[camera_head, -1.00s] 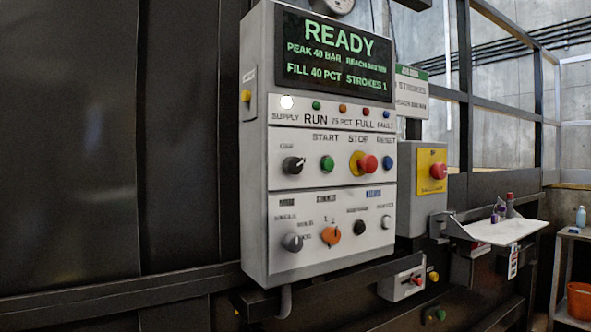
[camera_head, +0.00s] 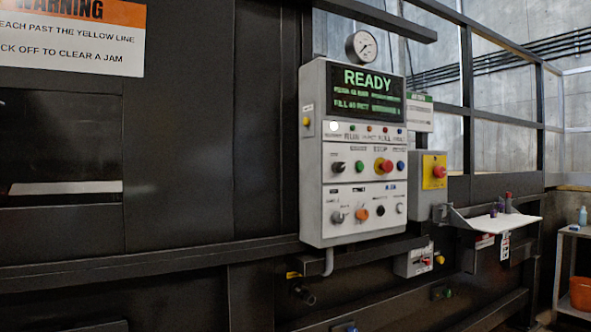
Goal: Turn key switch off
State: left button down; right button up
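The grey control panel (camera_head: 311,225) hangs on the dark compactor wall, right of the picture's middle. Its screen (camera_head: 362,92) reads READY in green. A black rotary switch (camera_head: 338,166) sits at the left of the upper control row. In the lower row are a grey knob (camera_head: 338,217), an orange knob (camera_head: 362,214) and a black round control (camera_head: 381,210). The labels are too small to read, so I cannot tell which control is the key switch or how it is set. The white lamp (camera_head: 333,127) looks lit. Neither gripper shows.
A red emergency button (camera_head: 439,171) on yellow is right of the panel. A white shelf (camera_head: 500,221) with small bottles juts out farther right. A dark rail (camera_head: 150,262) runs along the wall below the panel. A side table (camera_head: 575,231) stands at far right.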

aim_at(337, 167)
jog(key=u, duration=0.5)
jog(key=i, duration=0.95)
jog(key=u, duration=0.2)
